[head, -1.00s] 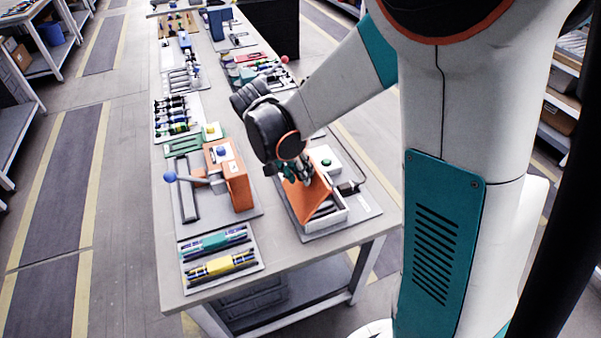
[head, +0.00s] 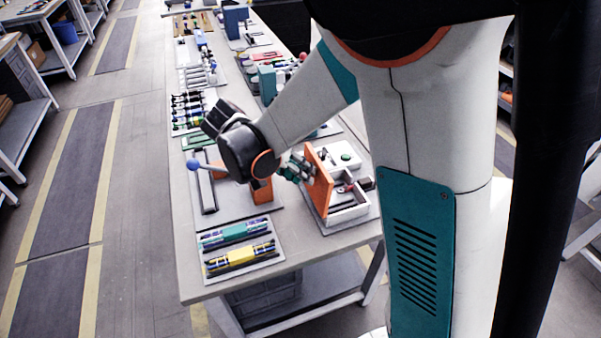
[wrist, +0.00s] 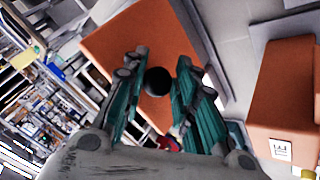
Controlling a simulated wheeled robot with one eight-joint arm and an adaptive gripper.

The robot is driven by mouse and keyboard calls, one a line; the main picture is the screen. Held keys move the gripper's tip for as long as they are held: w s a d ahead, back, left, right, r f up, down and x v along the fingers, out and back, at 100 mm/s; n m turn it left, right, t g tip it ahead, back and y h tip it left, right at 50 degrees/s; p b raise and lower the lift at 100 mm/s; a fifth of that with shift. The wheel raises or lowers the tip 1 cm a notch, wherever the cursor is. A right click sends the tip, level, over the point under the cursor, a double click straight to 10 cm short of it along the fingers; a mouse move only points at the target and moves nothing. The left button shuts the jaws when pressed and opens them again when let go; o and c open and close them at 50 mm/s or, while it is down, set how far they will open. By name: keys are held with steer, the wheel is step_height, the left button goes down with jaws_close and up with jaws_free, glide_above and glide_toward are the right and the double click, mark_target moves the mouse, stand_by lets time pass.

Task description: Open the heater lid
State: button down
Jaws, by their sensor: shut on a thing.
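The heater is a white box (head: 350,210) on a grey plate at the right edge of the table. Its orange lid (head: 318,182) stands nearly upright, hinged at the box's left side, so the inside of the box shows. My gripper (head: 297,168) is at the lid's left face, near its upper part. In the wrist view the orange lid (wrist: 115,50) fills the upper middle, and a round black knob (wrist: 157,81) sits between my teal fingers. My gripper is shut on this knob.
An orange press-like block (head: 262,190) with a blue-ball lever (head: 193,165) stands just left of my gripper. A tray with teal and yellow screwdriver-like parts (head: 238,247) lies at the front. The table's front edge is bare.

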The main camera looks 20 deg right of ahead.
steer(key=shift+w+f, duration=0.1)
steer(key=shift+f, duration=0.35)
steer(key=c, duration=1.6)
jaws_free()
steer(key=o, duration=0.4)
steer(key=shift+w+d+f, duration=0.1)
steer(key=shift+w+f, duration=0.05)
steer(key=shift+w, duration=0.1)
steer(key=shift+c, duration=0.2)
steer(key=shift+r, duration=0.2)
steer(key=shift+r, duration=0.1)
steer(key=v, duration=1.1)
steer(key=shift+a+r, duration=0.25)
steer(key=shift+r, duration=0.05)
steer(key=shift+w, duration=0.1)
